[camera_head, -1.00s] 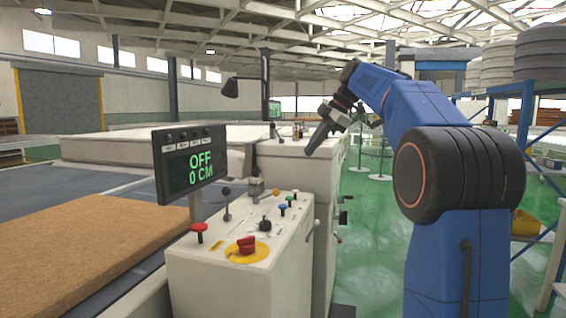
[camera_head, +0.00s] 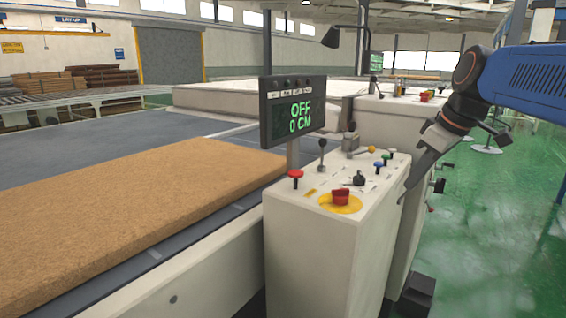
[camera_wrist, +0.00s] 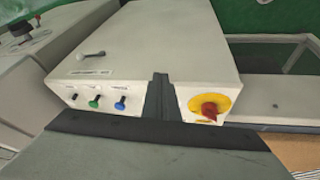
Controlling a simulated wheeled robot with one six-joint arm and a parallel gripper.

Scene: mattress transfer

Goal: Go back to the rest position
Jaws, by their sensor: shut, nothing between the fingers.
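My gripper (camera_head: 410,186) is at the right of the head view, at the end of my blue arm. Its fingers are shut, empty and pointing down and left, close to the right edge of the white control console (camera_head: 325,245) in the picture. I cannot tell whether they touch it. In the wrist view the closed fingers (camera_wrist: 162,97) stand in front of a white control box (camera_wrist: 150,45) with a red knob on a yellow disc (camera_wrist: 208,106).
A display (camera_head: 292,112) reading OFF and 0 CM stands on the console. A brown mattress slab (camera_head: 120,220) lies on the conveyor at left. A red emergency knob (camera_head: 341,197) and levers sit on the console top. Green floor (camera_head: 490,240) is open at right.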

